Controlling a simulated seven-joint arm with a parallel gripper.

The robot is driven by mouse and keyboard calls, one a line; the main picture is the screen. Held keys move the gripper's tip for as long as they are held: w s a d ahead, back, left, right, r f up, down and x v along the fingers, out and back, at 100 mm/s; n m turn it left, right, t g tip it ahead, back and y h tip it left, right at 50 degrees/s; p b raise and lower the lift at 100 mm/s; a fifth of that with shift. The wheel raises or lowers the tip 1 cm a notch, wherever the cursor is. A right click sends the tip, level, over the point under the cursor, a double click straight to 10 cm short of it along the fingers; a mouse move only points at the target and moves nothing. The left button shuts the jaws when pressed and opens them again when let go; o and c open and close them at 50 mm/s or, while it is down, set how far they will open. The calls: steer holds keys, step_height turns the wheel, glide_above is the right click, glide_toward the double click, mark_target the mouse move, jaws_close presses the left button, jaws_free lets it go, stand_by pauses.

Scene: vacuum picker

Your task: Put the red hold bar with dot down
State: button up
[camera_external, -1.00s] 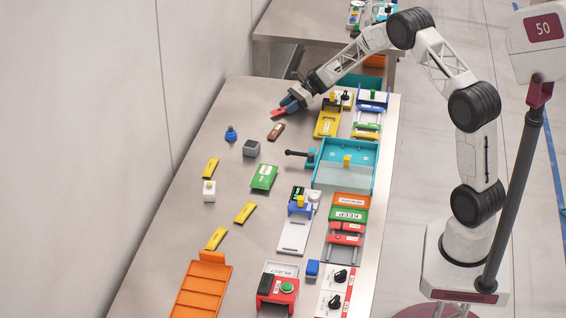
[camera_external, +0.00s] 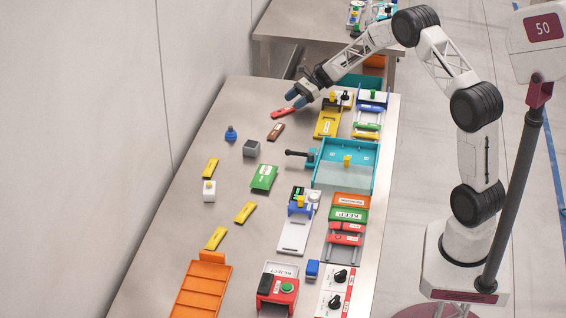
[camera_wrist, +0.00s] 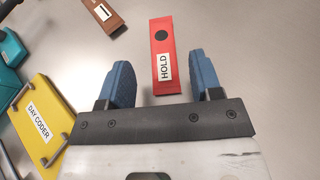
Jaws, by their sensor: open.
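The red hold bar (camera_wrist: 162,55) lies flat on the steel table, with a black dot at its far end and a white HOLD label at its near end. It also shows in the external view (camera_external: 283,113). My gripper (camera_wrist: 158,75) is open, with its blue fingers apart on either side of the bar's near end. Gaps show between each finger and the bar, so it is not gripped. In the external view my gripper (camera_external: 295,99) is just behind the bar, near the table's far end.
A brown bar (camera_external: 276,131) lies near the red bar; it also shows in the wrist view (camera_wrist: 103,15). The yellow day coder (camera_wrist: 40,118) stands close by at left in the wrist view. Bare table (camera_wrist: 260,60) lies to the right there.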

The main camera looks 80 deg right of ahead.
steer(key=v, duration=0.9)
steer(key=shift+w+r, duration=0.1)
stand_by(0.4)
steer(key=w+a+r+m+t+h, duration=0.2)
steer(key=w+a+r+m+h, duration=0.1)
steer(key=w+a+r+m, duration=0.25)
steer(key=w+a+r+m+t+h, duration=0.25)
steer(key=a+r+m, duration=0.3)
steer(key=r, duration=0.35)
steer(key=s+a+r+m+g+h, duration=0.1)
steer(key=s+a+r+m+h, duration=0.2)
steer(key=a+r+m, duration=0.3)
steer(key=s+a+r+m+h, duration=0.2)
steer(key=a+r+m+h, duration=0.25)
steer(key=a+m, duration=0.2)
steer(key=s+a+f+m+g+y, duration=0.1)
steer(key=s+a+m+g, duration=0.2)
steer(key=s+a+m, duration=0.4)
steer(key=s+a+f+m+g+y, duration=0.1)
steer(key=s+a+m+g, duration=0.3)
steer(key=s+a, duration=0.9)
steer(key=s+a+f+m+g+y, duration=0.1)
steer(key=s+a+f+m+g, duration=0.2)
steer(key=s+a+m, duration=0.7)
steer(key=s, duration=1)
steer(key=shift+s+m, duration=0.35)
